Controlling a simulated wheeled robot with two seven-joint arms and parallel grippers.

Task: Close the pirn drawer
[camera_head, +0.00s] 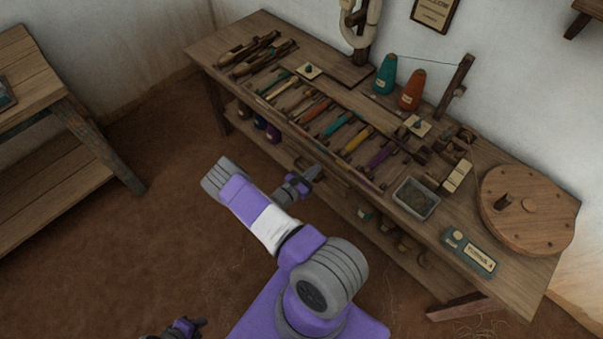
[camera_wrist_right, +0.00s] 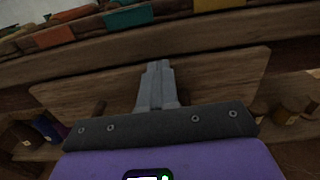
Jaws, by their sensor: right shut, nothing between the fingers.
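The pirn drawer's wooden front (camera_wrist_right: 225,72) fills the middle of the right wrist view, just below the bench's front edge. My right gripper (camera_wrist_right: 157,66) is shut and empty, its fingertips pointing at this front. They overlap it in the picture; I cannot tell whether they touch. In the head view my right gripper (camera_head: 313,173) is at the bench's front side, below the top. How far the drawer stands out is not clear there. My left gripper (camera_head: 200,323) is low at the bottom edge of the head view, away from the bench; its jaws are too small to judge.
The bench top (camera_head: 520,277) carries several coloured pirns in a rack, a grey tray (camera_head: 415,198), a round wooden disc (camera_head: 527,210) and two thread cones. A lower shelf holds small spools. Another wooden table (camera_head: 40,80) stands at left. The floor between is clear.

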